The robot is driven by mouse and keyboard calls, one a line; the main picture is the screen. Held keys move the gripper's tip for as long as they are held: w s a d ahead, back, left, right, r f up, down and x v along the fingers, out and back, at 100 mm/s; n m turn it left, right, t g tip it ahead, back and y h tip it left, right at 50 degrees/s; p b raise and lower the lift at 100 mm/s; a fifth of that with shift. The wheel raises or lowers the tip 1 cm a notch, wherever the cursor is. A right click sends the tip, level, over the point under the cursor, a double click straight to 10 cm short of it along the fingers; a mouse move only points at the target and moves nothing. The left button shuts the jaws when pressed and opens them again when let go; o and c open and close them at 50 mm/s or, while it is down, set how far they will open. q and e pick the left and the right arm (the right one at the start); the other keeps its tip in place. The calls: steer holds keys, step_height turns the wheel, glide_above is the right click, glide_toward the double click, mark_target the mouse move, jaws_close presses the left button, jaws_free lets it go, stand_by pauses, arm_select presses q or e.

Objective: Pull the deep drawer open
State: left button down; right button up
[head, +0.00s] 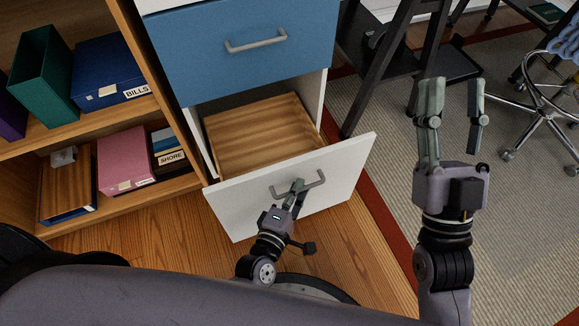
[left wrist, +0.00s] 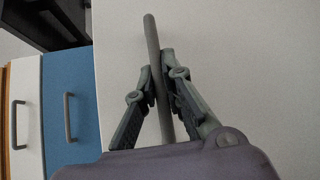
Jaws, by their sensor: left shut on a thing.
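The deep drawer (head: 340,180) has a white front and stands pulled out from the cabinet, with its wooden inside (head: 258,132) showing and looking empty. Its grey bar handle (head: 315,180) is on the front. My left gripper (head: 298,187) is shut on this handle. In the left wrist view the fingers (left wrist: 158,85) close around the handle bar (left wrist: 153,45), in front of the white drawer front (left wrist: 240,60). My right gripper (head: 453,90) is raised to the right of the drawer, open and empty.
A blue drawer (head: 240,45) above is shut. At left a wooden shelf (head: 25,142) holds a blue BILLS box (head: 108,72), a green file holder (head: 42,75) and a pink box (head: 125,160). A dark desk frame (head: 385,70) and wheeled chair (head: 545,100) stand at right.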

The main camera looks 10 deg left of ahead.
arm_select(q)
steer(key=shift+s+d+p, duration=0.2)
steer(key=shift+s+d, duration=0.4)
steer(key=shift+s, duration=0.25)
steer(key=shift+s+d+p, duration=0.15)
steer(key=shift+s+d, duration=0.4)
steer(key=shift+s, duration=0.3)
arm_select(e)
steer(key=shift+w+a+f+g+h, duration=0.1)
steer(key=shift+w+f+g+h, duration=0.05)
steer(key=shift+w+f+g, duration=0.6)
steer(key=shift+w+a+f+g+h, duration=0.15)
steer(key=shift+w+f+g, duration=0.4)
steer(key=shift+f, duration=0.3)
steer(key=shift+d, duration=0.1)
arm_select(q)
steer(key=c, duration=1.7)
jaws_free()
arm_select(e)
steer(key=shift+s, duration=0.1)
arm_select(q)
steer(key=v, duration=1.2)
